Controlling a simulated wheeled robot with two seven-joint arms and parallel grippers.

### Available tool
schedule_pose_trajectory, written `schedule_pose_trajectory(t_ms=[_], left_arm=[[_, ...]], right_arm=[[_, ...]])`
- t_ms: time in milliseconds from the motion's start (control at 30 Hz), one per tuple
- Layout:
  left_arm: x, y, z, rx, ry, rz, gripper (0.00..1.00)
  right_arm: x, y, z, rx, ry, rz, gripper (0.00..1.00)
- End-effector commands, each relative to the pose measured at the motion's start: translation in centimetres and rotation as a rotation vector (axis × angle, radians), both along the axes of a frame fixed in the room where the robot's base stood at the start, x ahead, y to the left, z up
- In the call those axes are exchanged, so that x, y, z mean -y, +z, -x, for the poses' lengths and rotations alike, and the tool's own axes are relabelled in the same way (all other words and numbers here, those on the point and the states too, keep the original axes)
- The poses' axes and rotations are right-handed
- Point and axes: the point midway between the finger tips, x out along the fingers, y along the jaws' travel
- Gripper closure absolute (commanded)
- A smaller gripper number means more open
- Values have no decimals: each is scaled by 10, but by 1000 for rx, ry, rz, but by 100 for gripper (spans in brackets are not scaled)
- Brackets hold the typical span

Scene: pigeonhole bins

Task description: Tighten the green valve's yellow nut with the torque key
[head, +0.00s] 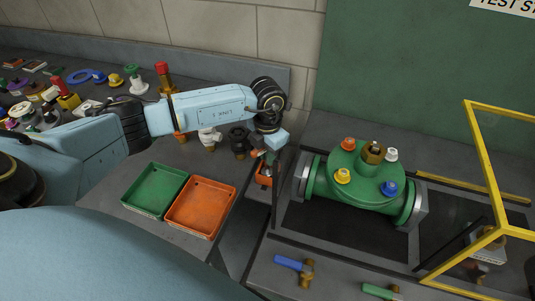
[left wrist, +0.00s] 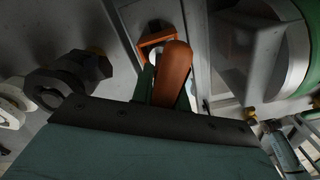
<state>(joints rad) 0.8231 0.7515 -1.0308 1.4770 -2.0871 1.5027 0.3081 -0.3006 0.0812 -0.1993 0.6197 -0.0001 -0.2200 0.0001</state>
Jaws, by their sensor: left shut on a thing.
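The green valve (head: 357,172) lies on its side on the bench at the right. Its yellow nut (head: 342,176) is on the front left of the top, among orange, white and blue nuts and a central brass fitting. My left gripper (head: 268,154) is left of the valve and apart from it. It is shut on an orange handle (left wrist: 173,72), which stands between its fingers in the left wrist view. The tool's lower end is hidden, so I cannot tell whether it is the torque key. My right gripper is not in view.
A small orange holder (head: 263,174) is just below the left gripper. Green (head: 155,190) and orange (head: 200,206) trays are at its left. Blue-handled (head: 292,264) and green-handled (head: 379,291) tools lie in front. A yellow-framed guard (head: 478,165) stands at the right.

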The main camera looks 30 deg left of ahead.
Motion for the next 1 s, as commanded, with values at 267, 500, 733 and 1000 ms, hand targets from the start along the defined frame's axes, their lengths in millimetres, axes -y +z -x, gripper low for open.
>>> schedule_pose_trajectory(t_ms=[267,500,733,1000], left_arm=[[0,6,0,1,0,0,100],[0,16,0,1,0,0,100],[0,30,0,1,0,-1,100],[0,46,0,1,0,-1,100]], right_arm=[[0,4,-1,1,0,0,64],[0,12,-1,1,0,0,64],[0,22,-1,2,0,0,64],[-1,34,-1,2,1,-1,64]])
